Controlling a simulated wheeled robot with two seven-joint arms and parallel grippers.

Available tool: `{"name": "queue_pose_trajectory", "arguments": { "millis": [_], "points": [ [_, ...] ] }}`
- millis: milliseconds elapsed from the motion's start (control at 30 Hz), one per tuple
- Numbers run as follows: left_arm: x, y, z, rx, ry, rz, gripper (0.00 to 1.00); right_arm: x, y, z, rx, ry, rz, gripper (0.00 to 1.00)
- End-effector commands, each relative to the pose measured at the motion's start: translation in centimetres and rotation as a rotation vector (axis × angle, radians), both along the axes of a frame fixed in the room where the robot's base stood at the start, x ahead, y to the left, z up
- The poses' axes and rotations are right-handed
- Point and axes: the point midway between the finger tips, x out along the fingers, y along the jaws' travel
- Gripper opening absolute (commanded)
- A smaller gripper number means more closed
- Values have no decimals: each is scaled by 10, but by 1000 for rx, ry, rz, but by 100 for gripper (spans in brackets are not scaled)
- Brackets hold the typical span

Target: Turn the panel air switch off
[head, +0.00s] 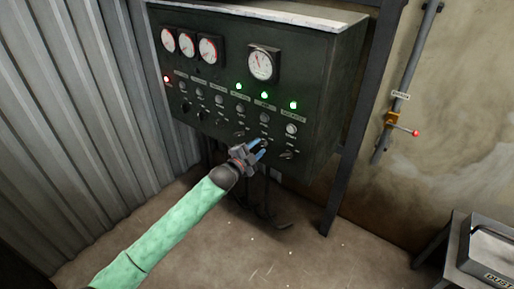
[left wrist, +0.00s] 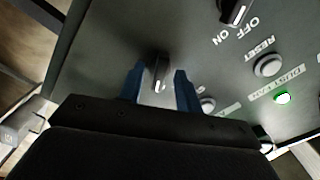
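A dark control panel (head: 312,92) stands against the wall in the head view, with a row of black rotary switches along its lower part. My left gripper (head: 261,147) is at the panel's lower edge. In the left wrist view its two blue fingers (left wrist: 160,88) are apart, one on each side of a black switch knob (left wrist: 160,72) with a pale pointer mark. A gap shows between the knob and the fingers. This switch's label is not readable, so I cannot tell whether it is the panel air switch. My right gripper is not in view.
Another knob (left wrist: 237,10) marked OFF and ON, a grey RESET button (left wrist: 268,65) and a lit green lamp (left wrist: 283,98) are close by. Gauges (head: 210,49) sit above the switches. A pipe with a red-tipped lever (head: 415,133) is on the right wall.

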Motion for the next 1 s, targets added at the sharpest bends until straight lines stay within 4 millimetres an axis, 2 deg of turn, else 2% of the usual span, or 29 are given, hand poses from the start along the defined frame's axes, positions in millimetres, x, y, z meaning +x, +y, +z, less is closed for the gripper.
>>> {"name": "queue_pose_trajectory", "arguments": {
  "millis": [267, 433, 767, 1000],
  "points": [
    [1, -1, 0, 0, 0, 0, 35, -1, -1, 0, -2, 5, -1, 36],
    [1, -1, 0, 0, 0, 0, 1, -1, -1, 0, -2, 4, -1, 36],
    [1, -1, 0, -18, 14, 0, 0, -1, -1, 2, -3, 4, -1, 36],
    [1, -1, 0, -107, 79, 0, 0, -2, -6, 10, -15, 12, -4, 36]
  ]
}}
